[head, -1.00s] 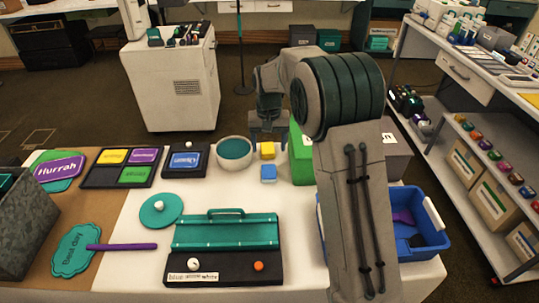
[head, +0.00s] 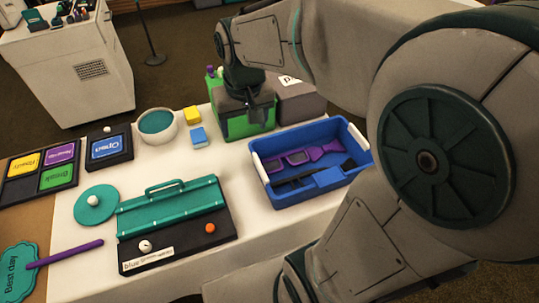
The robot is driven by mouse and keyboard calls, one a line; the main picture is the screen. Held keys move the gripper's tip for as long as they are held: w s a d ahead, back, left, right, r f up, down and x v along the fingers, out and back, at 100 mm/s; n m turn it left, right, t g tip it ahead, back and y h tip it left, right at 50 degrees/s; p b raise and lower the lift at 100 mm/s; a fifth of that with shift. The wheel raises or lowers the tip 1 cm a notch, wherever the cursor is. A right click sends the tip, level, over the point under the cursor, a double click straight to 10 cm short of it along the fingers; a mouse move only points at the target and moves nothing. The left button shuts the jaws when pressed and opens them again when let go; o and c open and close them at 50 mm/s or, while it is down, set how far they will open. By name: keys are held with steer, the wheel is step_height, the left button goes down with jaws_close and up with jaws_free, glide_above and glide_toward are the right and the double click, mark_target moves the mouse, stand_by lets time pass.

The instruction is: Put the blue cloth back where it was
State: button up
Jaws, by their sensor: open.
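A small light-blue block-like piece (head: 198,138), which looks like the folded blue cloth, lies on the white table just in front of a similar yellow piece (head: 192,115). It is right of the teal bowl (head: 158,123). My gripper (head: 252,118) points down at the green box (head: 235,127), right of the blue piece and apart from it. It is open, and I see nothing held in it. The fingertips are small and dark, and whether they touch the box is unclear.
A black case with a teal lid (head: 170,207) stands in front. A grey box (head: 300,103) stands behind the tray. Bare table lies between bowl and case.

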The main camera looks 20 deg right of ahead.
steer(key=s+d+f, duration=0.2)
steer(key=s, duration=0.7)
steer(key=shift+s+t, duration=0.2)
steer(key=shift+t, duration=0.1)
steer(key=shift+d, duration=0.15)
stand_by(0.6)
